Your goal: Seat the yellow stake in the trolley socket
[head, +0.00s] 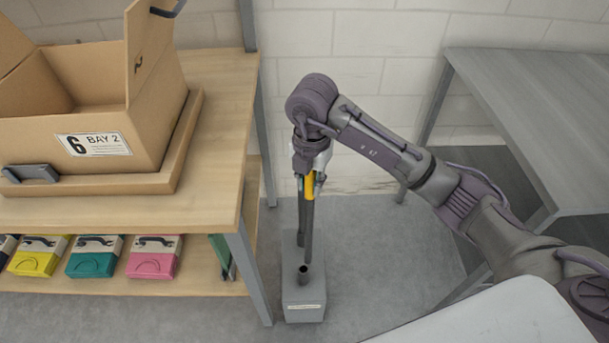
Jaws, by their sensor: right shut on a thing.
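My right gripper (310,188) points down and is shut on the yellow stake (309,186). The stake's yellow part shows between the fingers, and a dark grey rod (308,232) runs almost upright below it. The grey trolley (303,306) stands on the floor below, with a small label on its front. Its short, round, dark-mouthed socket (304,274) is near the front. The rod's lower end appears just above or behind the socket's mouth; I cannot tell whether they touch. A second dark upright shows partly behind the rod. My left gripper is not in view.
A wooden bench (215,120) on the left carries an open cardboard box (85,130) marked "6 BAY 2". Coloured packs (153,262) lie on its lower shelf. A grey table (540,120) stands at the right. Floor right of the trolley is clear.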

